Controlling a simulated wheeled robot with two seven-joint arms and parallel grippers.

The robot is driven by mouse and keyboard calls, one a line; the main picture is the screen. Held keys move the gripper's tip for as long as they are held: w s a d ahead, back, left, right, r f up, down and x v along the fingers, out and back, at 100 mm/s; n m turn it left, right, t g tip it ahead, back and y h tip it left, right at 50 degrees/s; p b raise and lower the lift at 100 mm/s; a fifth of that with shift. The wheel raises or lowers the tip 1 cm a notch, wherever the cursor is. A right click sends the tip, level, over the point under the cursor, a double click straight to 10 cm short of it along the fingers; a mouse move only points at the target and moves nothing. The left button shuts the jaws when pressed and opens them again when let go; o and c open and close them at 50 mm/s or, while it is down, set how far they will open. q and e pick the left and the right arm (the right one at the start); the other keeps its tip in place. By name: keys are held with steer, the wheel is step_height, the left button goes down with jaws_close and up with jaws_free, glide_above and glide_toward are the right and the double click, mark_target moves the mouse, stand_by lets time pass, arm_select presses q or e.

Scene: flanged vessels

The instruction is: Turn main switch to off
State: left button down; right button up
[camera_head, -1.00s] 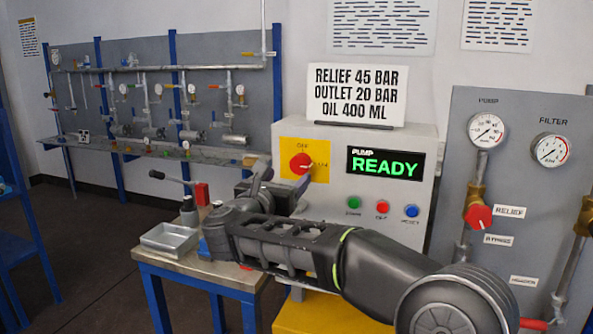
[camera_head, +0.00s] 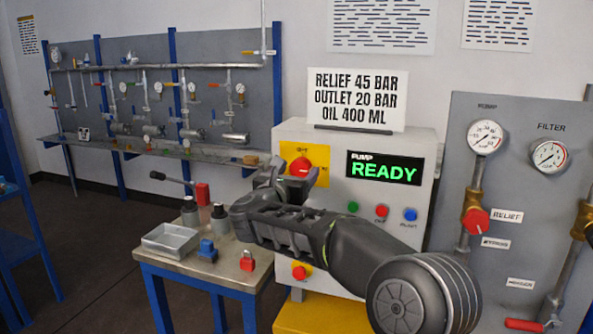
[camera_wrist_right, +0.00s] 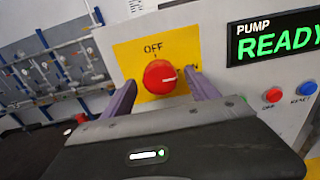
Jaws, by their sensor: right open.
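The main switch is a red round knob (camera_head: 300,166) on a yellow plate on the front of the grey pump cabinet (camera_head: 420,150). In the right wrist view the knob (camera_wrist_right: 159,77) has its white mark pointing right, toward the partly hidden ON label, and OFF is printed above it. My right gripper (camera_head: 291,175) is open at the switch. In the right wrist view its purple fingers (camera_wrist_right: 160,82) stand on either side of the knob; I cannot tell whether they touch it. My left gripper is not in view.
The cabinet's display (camera_head: 385,168) reads PUMP READY, with green, red and blue buttons below. A low table (camera_head: 180,262) at the left holds a metal tray (camera_head: 170,240) and several small parts. A gauge panel (camera_head: 520,200) stands at the right.

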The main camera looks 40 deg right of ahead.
steer(key=c, duration=1.4)
